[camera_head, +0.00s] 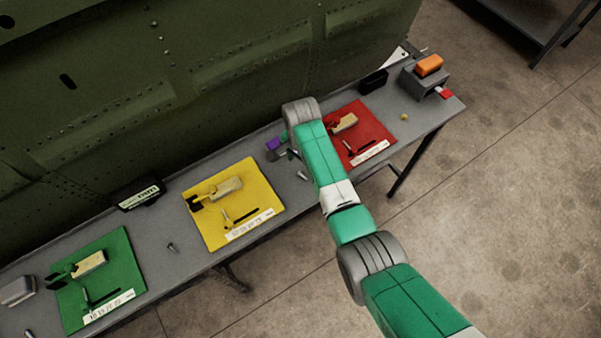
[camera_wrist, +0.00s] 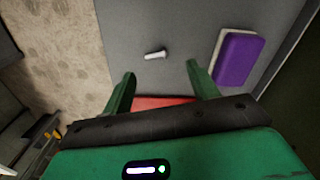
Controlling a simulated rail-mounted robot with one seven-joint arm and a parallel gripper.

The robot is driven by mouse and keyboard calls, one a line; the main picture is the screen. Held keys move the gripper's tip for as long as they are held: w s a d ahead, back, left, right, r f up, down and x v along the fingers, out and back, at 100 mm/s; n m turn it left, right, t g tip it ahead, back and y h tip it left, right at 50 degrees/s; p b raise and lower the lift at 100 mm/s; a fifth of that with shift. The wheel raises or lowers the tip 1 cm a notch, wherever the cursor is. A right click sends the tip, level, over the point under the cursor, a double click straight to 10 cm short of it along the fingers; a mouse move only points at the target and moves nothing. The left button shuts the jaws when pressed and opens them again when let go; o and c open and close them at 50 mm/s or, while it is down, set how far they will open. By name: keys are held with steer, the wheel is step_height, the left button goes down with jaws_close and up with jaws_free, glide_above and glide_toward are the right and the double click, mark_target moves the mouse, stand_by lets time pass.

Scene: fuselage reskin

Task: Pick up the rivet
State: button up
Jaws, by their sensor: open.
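A small pale silver rivet (camera_wrist: 155,55) lies on its side on the grey table in the wrist view. A small silver piece that looks like the same rivet (camera_head: 303,176) shows left of my arm in the head view. My gripper (camera_wrist: 161,74) is open and empty, its two green fingers spread apart. In the wrist view the rivet appears just past the fingertips, lined up with the gap between them. The height of the fingers above the table cannot be told. In the head view my arm mostly hides the gripper.
A purple block (camera_wrist: 239,59) on a pale base lies right of the rivet. A red mat (camera_head: 360,133) lies right of my arm, with yellow (camera_head: 232,204) and green (camera_head: 101,278) mats to the left. The green fuselage panel (camera_head: 180,80) rises behind the table.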

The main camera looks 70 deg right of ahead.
mark_target(302, 175)
steer(key=f, duration=0.4)
steer(key=shift+s+a+f+b, duration=0.15)
steer(key=shift+s+f+b, duration=0.1)
steer(key=shift+s+b, duration=0.1)
steer(key=shift+w+f, duration=0.1)
steer(key=shift+f, duration=0.4)
steer(key=c, duration=1.1)
